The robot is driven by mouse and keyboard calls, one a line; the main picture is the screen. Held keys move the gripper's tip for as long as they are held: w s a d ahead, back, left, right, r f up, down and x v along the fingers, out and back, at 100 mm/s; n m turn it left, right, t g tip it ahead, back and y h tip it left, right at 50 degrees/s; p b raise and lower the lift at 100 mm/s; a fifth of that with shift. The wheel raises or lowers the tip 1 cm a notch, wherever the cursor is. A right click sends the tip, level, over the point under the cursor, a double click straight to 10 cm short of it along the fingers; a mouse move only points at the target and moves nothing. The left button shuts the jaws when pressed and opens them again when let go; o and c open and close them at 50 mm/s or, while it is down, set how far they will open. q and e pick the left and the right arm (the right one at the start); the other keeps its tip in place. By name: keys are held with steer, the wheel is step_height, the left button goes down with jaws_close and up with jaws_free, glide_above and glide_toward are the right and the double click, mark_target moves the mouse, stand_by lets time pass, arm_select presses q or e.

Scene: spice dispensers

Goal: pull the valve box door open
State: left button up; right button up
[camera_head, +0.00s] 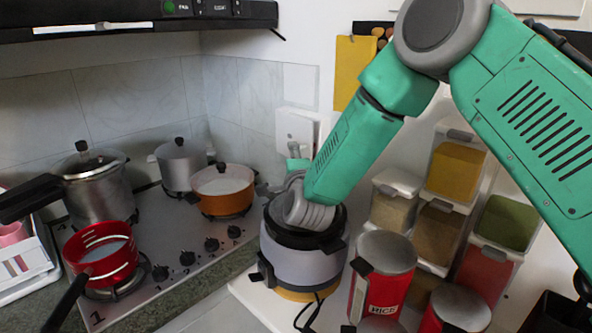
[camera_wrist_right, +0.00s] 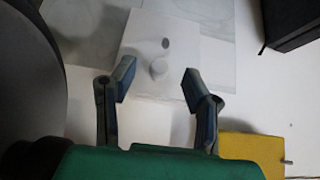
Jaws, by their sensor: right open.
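The valve box (camera_head: 296,127) is a small white box on the tiled wall, in the corner behind the cooker. In the right wrist view the valve box door (camera_wrist_right: 180,45) is a pale flat panel with a small round knob (camera_wrist_right: 158,69); it looks shut. My right gripper (camera_wrist_right: 157,80) is open, with its two fingers spread on either side below the knob and nothing between them. In the head view my right gripper (camera_head: 294,150) is small and partly hidden by my wrist, just below the box. My left gripper is not in view.
A round grey cooker (camera_head: 300,262) stands under my right wrist. Spice dispensers (camera_head: 455,170) and red canisters (camera_head: 382,280) stand to the right. A yellow board (camera_head: 354,75) hangs near my arm. Pots, including an orange one (camera_head: 224,200), sit on the stove at left.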

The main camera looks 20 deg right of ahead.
mark_target(319, 147)
steer(key=v, duration=0.7)
steer(key=shift+s, duration=0.25)
steer(key=shift+d, duration=0.1)
steer(key=c, duration=0.7)
steer(key=shift+n+y, duration=0.7)
steer(key=s+d, duration=0.1)
steer(key=d, duration=0.1)
steer(key=s+d+b, duration=0.1)
steer(key=s+d, duration=0.1)
steer(key=s+d+b, duration=0.1)
steer(key=s+d, duration=0.1)
steer(key=shift+s+r, duration=0.2)
steer(key=shift+r, duration=0.1)
jaws_close()
steer(key=s+d+y, duration=0.2)
steer(key=s+d, duration=0.1)
steer(key=s, duration=0.3)
steer(key=shift+n+t, duration=0.3)
steer(key=w+p, duration=0.1)
steer(key=w, duration=0.5)
steer(key=w+p, duration=0.1)
steer(key=w, duration=0.6)
steer(key=w+d, duration=0.1)
steer(key=w, duration=0.6)
steer(key=shift+w+p, duration=0.2)
steer(key=shift+p, duration=0.2)
